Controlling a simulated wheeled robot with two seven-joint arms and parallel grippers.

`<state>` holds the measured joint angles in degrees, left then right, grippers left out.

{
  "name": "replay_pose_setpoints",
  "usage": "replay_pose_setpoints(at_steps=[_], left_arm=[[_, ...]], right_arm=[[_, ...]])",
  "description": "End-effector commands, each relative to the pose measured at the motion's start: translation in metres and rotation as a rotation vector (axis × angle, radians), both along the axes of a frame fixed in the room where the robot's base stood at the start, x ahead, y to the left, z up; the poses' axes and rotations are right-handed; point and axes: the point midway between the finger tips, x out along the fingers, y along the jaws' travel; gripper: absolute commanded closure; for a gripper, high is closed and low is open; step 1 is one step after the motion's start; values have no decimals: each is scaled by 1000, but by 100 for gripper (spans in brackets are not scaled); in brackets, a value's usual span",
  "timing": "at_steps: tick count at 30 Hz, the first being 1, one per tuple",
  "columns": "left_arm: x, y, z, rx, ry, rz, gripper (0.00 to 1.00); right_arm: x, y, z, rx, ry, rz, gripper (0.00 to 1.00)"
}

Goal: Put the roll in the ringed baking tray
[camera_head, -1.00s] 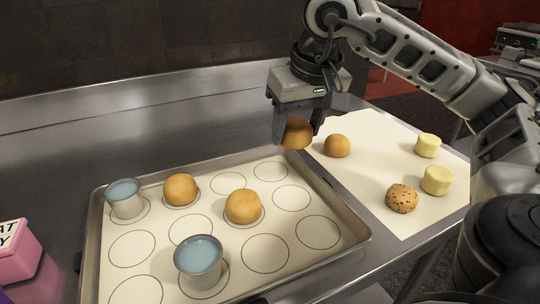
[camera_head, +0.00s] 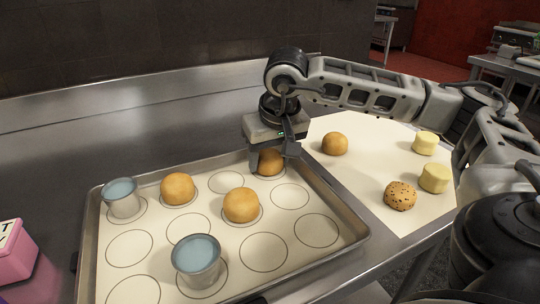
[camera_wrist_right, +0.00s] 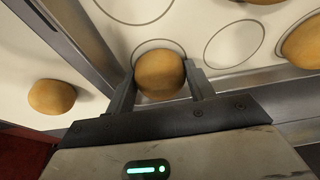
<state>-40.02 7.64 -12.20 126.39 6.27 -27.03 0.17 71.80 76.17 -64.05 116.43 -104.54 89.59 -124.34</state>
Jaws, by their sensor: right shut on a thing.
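The ringed baking tray (camera_head: 328,263) lies on the steel counter, lined with a pale sheet printed with rings. My right gripper (camera_head: 270,165) is over its far right corner, shut on a plain brown roll (camera_head: 271,163). In the right wrist view the roll (camera_wrist_right: 160,74) sits between the two fingers, over or on a ring; I cannot tell whether it touches the sheet. Two more plain rolls (camera_head: 178,188) (camera_head: 241,205) stand on rings in the tray. Another plain roll (camera_head: 334,144) lies on the white sheet to the right. My left gripper is not in view.
Two blue-topped metal cups (camera_head: 122,198) (camera_head: 196,260) stand in the tray. The white sheet (camera_head: 370,165) on the right also holds a seeded roll (camera_head: 400,195) and two pale yellow cylinders (camera_head: 425,143) (camera_head: 435,178). A pink box (camera_head: 14,254) is at the left edge. Several rings are empty.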

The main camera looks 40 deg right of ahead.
Motion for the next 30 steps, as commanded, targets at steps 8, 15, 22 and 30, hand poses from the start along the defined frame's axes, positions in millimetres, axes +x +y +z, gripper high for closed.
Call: replay_pose_setpoints(at_steps=[8,15,22,30], left_arm=[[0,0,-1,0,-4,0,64],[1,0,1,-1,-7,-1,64],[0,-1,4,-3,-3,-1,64],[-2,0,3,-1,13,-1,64]], right_arm=[[0,0,-3,0,0,0,25],[0,0,-3,0,0,0,25],[-3,1,15,1,-4,0,25],[-19,7,71,2,-5,1,25]])
